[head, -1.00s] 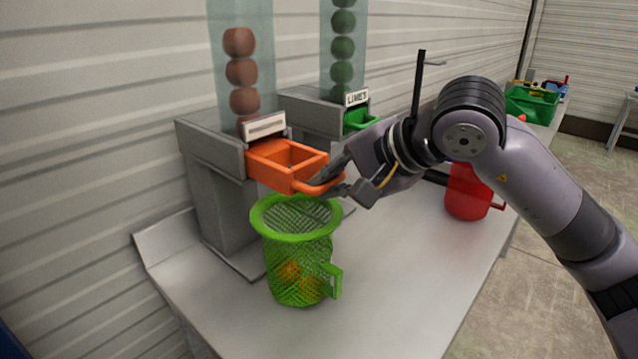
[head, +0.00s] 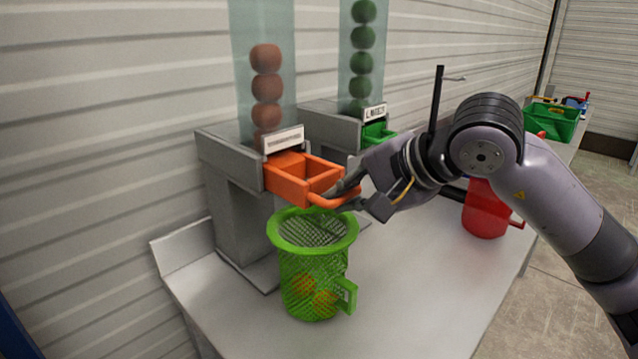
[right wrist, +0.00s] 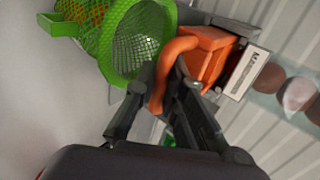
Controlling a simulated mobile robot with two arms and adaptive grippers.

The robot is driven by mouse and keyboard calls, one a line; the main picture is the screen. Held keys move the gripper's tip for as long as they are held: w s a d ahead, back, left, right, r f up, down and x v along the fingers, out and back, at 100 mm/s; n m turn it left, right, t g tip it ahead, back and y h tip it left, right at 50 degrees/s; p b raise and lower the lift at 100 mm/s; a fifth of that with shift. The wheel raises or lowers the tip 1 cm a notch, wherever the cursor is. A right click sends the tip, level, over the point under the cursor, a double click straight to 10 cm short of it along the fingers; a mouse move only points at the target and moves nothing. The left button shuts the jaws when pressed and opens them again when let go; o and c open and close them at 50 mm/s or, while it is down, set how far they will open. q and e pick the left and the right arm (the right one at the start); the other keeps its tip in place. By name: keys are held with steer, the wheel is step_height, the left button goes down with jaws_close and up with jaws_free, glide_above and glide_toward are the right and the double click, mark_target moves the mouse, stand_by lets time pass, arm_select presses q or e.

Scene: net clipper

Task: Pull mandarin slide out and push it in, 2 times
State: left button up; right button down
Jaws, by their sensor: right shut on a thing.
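The orange mandarin slide (head: 290,185) sticks out of the front of its grey dispenser (head: 232,152), with its open box showing empty. Its curved handle (head: 333,201) faces me. My right gripper (head: 343,193) is shut on this handle. In the right wrist view the orange handle (right wrist: 167,68) runs between the two fingers (right wrist: 163,95), and the slide (right wrist: 204,58) lies beyond them. Part of the handle is hidden by the fingers. My left gripper is not in view.
A green mesh basket (head: 312,262) with orange fruit inside stands below the slide. A lime dispenser with a green slide (head: 377,134) is behind. A red jug (head: 485,212) stands at the right. The front of the grey table (head: 415,290) is clear.

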mark_target(303, 175)
steer(key=shift+w+a+r+p, duration=0.2)
steer(key=shift+w+a+p, duration=0.45)
steer(key=shift+w+a, duration=2.7)
steer(key=shift+d, duration=0.1)
steer(key=c, duration=1.7)
jaws_free()
steer(key=shift+s+d, duration=0.1)
steer(key=shift+d, duration=0.05)
steer(key=shift+o, duration=0.5)
steer(key=shift+f, duration=0.15)
